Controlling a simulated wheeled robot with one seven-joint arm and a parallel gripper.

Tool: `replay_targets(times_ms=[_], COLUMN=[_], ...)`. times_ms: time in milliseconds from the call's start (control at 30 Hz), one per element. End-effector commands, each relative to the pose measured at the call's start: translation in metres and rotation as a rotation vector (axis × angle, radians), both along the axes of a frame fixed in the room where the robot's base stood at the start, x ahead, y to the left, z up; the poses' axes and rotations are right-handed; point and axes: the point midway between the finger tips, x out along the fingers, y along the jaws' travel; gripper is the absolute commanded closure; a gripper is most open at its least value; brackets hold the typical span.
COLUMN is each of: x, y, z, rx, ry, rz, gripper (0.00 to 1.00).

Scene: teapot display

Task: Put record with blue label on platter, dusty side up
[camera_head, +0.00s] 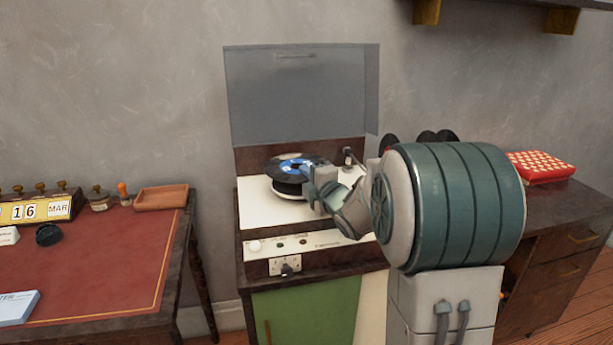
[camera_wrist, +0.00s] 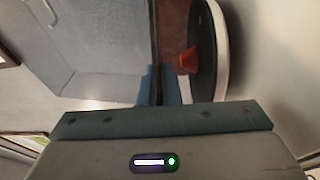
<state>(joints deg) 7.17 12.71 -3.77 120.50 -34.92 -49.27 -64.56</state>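The record with the blue label (camera_head: 290,162) is roughly level above the turntable platter in the head view. Its blue label faces up; I cannot tell whether the upper face is dusty. My gripper (camera_head: 317,185) holds the record by its right edge. In the wrist view the fingers (camera_wrist: 158,88) close on both sides of the record's thin dark edge (camera_wrist: 156,40). The platter (camera_head: 290,192) is pale-rimmed with a dark top. In the wrist view the platter (camera_wrist: 221,50) stands apart from the record, with an orange-red cone at its centre.
The turntable's grey lid (camera_head: 300,95) is raised behind. The tonearm (camera_head: 348,158) is at the platter's right rear. Dark discs (camera_head: 437,136) show behind my arm. A red patterned box (camera_head: 541,167) sits on the right cabinet, and a red-topped desk (camera_head: 110,250) is at left.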

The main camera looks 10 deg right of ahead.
Motion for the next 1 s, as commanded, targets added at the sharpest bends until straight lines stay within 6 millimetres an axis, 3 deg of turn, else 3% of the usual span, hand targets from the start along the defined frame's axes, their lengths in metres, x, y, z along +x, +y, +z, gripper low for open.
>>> replay_targets(times_ms=[33, 133, 167, 567, 1000], x=[0.0, 0.0, 0.0, -0.009, -0.099], y=[0.0, 0.0, 0.0, -0.003, -0.027], z=[0.001, 0.001, 0.001, 0.001, 0.001], rx=[0.0, -0.001, -0.001, -0.001, -0.001], ry=[-0.001, -0.001, -0.001, 0.0, -0.001], rz=[0.0, 0.0, 0.0, -0.001, -0.003], gripper=[1.0, 0.74, 0.71, 0.71, 0.71])
